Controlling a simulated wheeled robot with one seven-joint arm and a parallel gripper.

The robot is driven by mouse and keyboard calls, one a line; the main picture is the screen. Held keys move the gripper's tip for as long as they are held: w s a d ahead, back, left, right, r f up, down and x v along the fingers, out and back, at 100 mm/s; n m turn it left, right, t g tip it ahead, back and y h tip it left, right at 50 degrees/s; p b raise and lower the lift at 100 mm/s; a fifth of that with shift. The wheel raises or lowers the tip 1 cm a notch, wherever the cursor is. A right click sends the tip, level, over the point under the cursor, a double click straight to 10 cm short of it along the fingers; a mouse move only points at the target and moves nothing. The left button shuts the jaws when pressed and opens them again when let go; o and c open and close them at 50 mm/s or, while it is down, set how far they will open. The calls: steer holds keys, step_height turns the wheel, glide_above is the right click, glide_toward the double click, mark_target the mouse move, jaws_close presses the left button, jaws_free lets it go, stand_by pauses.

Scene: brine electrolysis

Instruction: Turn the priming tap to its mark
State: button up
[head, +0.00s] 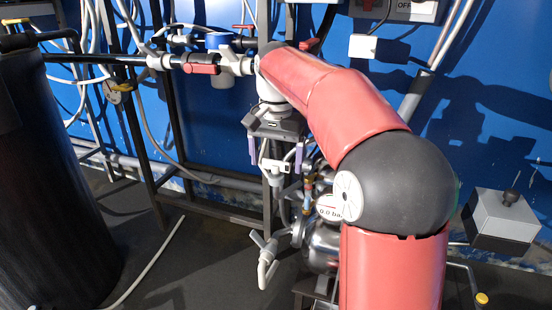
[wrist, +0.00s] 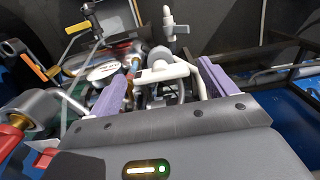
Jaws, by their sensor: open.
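My gripper (head: 275,157) points down with its two purple fingers apart. It also shows in the wrist view (wrist: 163,84). A white fitting with a bent bar (wrist: 180,72) shows between and beyond the fingers; the same pale fitting (head: 273,167) appears between them in the head view. I cannot tell whether the fingers touch it, or whether it is the priming tap. No mark can be made out. A white branched pipe fitting (head: 265,244) is lower down, below the gripper.
A round gauge (head: 329,209) and a steel pump-like body (head: 322,245) stand right of the gripper. A red-handled valve (head: 201,69) is on the pipe at upper left. A black tank (head: 50,180) fills the left. A grey box with a lever (head: 503,215) is at right.

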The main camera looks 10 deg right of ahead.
steer(key=shift+c, duration=0.2)
steer(key=c, duration=0.9)
steer(key=shift+c, duration=0.2)
steer(key=shift+r+n+p, duration=0.1)
steer(key=shift+n+p, duration=0.2)
steer(key=shift+p, duration=0.05)
steer(key=n+p, duration=0.2)
steer(key=shift+r+n+p, duration=0.15)
steer(key=shift+n+p, duration=0.15)
steer(key=n+p, duration=0.4)
steer(key=n, duration=0.1)
steer(key=n+p, duration=0.3)
steer(key=n, duration=0.2)
steer(key=n+p, duration=0.1)
steer(key=n, duration=0.1)
steer(key=n+p, duration=0.1)
steer(key=n, duration=0.1)
steer(key=shift+f+n, duration=0.2)
steer(key=shift+n, duration=0.1)
